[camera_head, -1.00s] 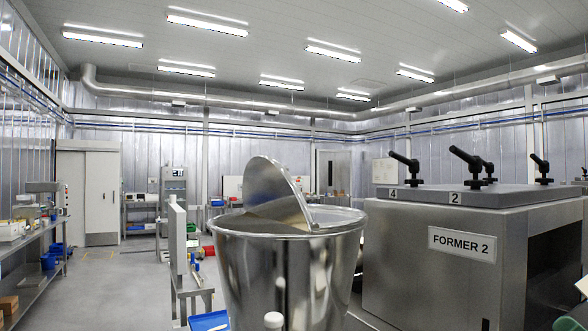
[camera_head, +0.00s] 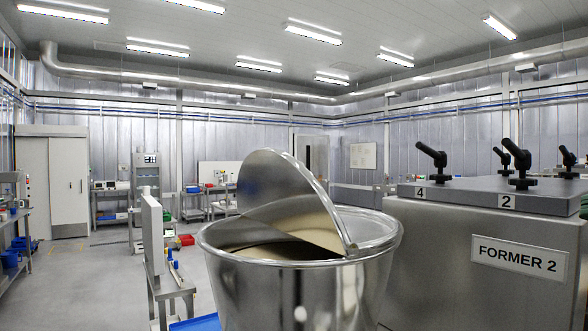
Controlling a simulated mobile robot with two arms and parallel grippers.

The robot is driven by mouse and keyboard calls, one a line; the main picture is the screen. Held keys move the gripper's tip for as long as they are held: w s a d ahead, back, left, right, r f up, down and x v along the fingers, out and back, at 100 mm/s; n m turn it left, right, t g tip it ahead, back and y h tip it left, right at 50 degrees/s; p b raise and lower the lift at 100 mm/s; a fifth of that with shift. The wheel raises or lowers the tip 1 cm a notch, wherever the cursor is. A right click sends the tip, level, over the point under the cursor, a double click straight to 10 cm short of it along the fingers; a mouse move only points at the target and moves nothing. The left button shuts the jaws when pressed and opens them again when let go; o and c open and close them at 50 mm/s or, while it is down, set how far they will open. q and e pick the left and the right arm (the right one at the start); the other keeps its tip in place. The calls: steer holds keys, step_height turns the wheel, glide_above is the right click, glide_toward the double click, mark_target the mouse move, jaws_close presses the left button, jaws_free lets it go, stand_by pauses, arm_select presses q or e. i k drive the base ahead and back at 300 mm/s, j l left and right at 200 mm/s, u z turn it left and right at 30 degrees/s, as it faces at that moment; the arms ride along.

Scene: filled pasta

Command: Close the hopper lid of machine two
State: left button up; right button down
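A shiny metal hopper (camera_head: 300,290) stands in the middle foreground, in front of and left of the machine labelled FORMER 2 (camera_head: 470,268). Its half-round metal lid (camera_head: 285,195) is raised and tilted up along a line across the rim. Neither of my grippers can be made out in the view.
Black clamp handles (camera_head: 520,165) stand on the grey top plate (camera_head: 480,196) of the machine, marked 4 and 2. A metal bench (camera_head: 172,292) with an upright panel stands left of the hopper. The floor (camera_head: 85,285) further left is clear.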

mark_target(277, 189)
steer(key=i+j, duration=0.8)
steer(key=j, duration=0.15)
